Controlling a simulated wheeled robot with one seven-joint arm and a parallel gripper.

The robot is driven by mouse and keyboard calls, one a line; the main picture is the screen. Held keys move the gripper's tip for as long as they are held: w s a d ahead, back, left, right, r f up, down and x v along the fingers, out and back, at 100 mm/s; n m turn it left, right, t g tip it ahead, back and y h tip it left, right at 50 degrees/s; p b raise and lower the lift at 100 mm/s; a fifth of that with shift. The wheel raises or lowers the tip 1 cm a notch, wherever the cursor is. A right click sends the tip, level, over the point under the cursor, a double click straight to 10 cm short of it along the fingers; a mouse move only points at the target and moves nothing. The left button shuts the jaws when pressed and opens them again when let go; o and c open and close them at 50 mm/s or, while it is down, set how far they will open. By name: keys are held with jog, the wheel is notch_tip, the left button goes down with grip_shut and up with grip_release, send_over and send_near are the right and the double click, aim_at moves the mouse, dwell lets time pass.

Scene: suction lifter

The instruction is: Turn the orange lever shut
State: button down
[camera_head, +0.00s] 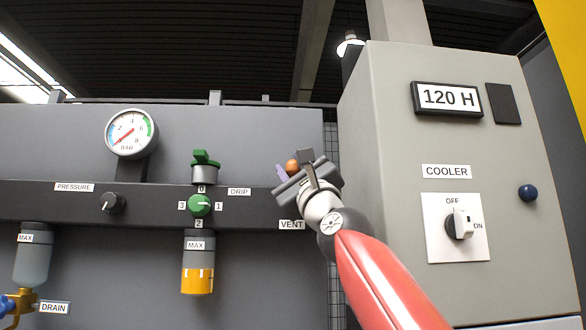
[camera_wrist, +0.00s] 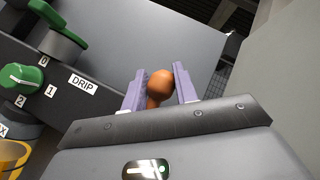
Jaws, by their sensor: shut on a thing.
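The orange lever (camera_wrist: 158,86) shows as a rounded orange knob with a short stem, between the two pale purple fingers of my gripper (camera_wrist: 160,76) in the wrist view. My gripper is shut on it. In the head view the lever's orange end (camera_head: 292,166) peeks out above my gripper (camera_head: 289,171), in front of the grey panel and above the VENT label (camera_head: 291,225). The lever's lower part and its mount are hidden behind the gripper, so its angle is hard to tell.
Left of my gripper are the green DRIP knob (camera_head: 201,205), a green-topped fitting (camera_head: 205,160) and a pressure gauge (camera_head: 131,134). A grey COOLER cabinet (camera_head: 385,140) with a rotary switch (camera_head: 459,224) stands close on the right.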

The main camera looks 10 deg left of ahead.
jog(key=shift+w+f, duration=0.15)
jog(key=shift+w, duration=0.1)
jog(key=c, duration=1.2)
grip_release()
jog(key=shift+w, duration=0.1)
jog(key=shift+o, duration=0.3)
jog(key=shift+s, duration=0.2)
jog(key=b+v, duration=0.7)
jog(key=b, duration=0.1)
jog(key=shift+s+d+f, duration=0.15)
jog(key=shift+d+f, duration=0.05)
jog(key=shift+d, duration=0.05)
